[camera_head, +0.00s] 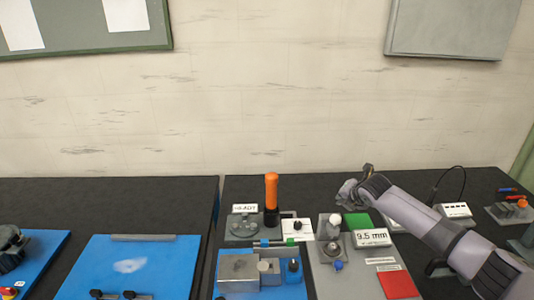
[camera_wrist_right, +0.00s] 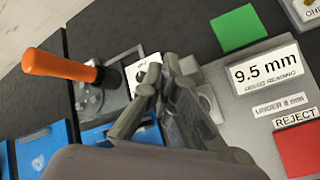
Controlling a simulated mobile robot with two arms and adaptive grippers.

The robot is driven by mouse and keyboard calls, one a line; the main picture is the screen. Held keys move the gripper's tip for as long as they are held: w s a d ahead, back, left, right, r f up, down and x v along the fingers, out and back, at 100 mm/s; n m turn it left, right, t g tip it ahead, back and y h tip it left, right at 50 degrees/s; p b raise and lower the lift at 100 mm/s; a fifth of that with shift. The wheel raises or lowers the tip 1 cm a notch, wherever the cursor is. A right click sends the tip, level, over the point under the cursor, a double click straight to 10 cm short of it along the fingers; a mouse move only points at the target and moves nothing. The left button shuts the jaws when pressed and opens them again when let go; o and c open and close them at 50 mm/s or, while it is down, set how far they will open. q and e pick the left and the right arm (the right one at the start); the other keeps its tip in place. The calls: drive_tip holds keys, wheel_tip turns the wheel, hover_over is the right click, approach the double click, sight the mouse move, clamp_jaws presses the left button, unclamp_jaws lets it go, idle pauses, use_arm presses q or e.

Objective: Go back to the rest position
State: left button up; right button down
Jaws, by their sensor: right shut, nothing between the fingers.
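My right arm reaches in from the lower right of the head view. Its gripper (camera_head: 347,192) is raised above the back of the grey gauge board (camera_head: 335,277). In the right wrist view the fingers of that gripper (camera_wrist_right: 152,80) are together with nothing between them. The left gripper is not in view.
An orange-handled tool (camera_head: 271,190) stands upright left of the gripper. A "9.5 mm" sign (camera_head: 372,238), a green square (camera_head: 358,221) and a red reject square (camera_head: 398,284) lie below it. A blue mat (camera_head: 135,272) is at left.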

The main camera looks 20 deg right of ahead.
drive_tip(key=s+a+f+m+g+y, duration=0.1)
drive_tip(key=s+a+f, duration=0.35)
drive_tip(key=a, duration=0.35)
drive_tip(key=s+a+f+m+g+y, duration=0.1)
drive_tip(key=s+a+f+m, duration=0.1)
drive_tip(key=s+a+f, duration=0.45)
drive_tip(key=s+a+f+m+g+y, duration=0.15)
drive_tip(key=s+a+m, duration=0.45)
drive_tip(key=s+a, duration=0.6)
drive_tip(key=s+d+r+m+g+h, duration=0.1)
drive_tip(key=s+d+m, duration=0.1)
drive_tip(key=s+m, duration=0.65)
drive_tip(key=s+d+r+m+g+h, duration=0.15)
drive_tip(key=s+m, duration=0.45)
drive_tip(key=s, duration=0.6)
wheel_tip(320, 180, down, 32)
drive_tip(key=g+b, duration=0.1)
drive_tip(key=b, duration=0.7)
drive_tip(key=s+d+f+b, duration=0.1)
drive_tip(key=s+f+b, duration=0.2)
drive_tip(key=s+f, duration=0.5)
drive_tip(key=s+d+f+g+b, duration=0.1)
drive_tip(key=s+d+f+b, duration=0.1)
drive_tip(key=s+f, duration=0.7)
wheel_tip(320, 180, down, 8)
drive_tip(key=shift+s+r+b, duration=0.25)
drive_tip(key=shift+b, duration=0.5)
